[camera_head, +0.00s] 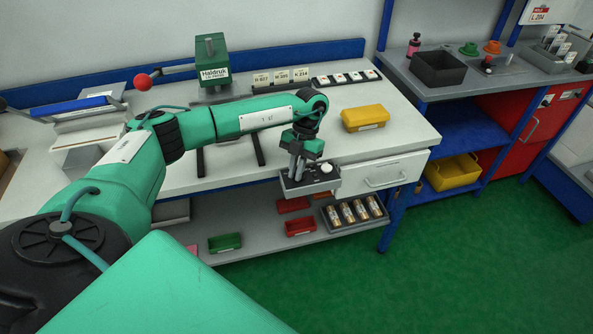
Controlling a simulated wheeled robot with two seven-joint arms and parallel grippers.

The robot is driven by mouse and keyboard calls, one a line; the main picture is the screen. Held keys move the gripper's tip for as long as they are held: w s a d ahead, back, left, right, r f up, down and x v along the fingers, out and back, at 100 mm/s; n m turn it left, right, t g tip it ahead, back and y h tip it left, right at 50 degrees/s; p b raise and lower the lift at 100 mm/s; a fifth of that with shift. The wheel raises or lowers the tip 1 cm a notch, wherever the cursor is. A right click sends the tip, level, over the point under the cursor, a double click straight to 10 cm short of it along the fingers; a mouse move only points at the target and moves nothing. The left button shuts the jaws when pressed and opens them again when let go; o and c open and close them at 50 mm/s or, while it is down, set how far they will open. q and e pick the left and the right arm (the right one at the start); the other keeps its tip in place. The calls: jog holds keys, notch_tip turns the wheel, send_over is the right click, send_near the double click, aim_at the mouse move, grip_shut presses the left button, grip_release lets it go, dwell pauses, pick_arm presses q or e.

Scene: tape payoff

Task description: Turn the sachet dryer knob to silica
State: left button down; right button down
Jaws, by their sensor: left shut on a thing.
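My left gripper (296,177) points down onto the left part of this box. Its fingers are shut on what seems to be the knob, which they mostly hide. The knob's markings and setting are too small to read. My right gripper is not in view.
A yellow box (365,118) and a row of small tiles (346,78) lie on the bench. A green Haldrük machine (212,65) with a red-balled lever stands behind my arm. Bins and a tray of cylinders (354,212) sit on the shelf below.

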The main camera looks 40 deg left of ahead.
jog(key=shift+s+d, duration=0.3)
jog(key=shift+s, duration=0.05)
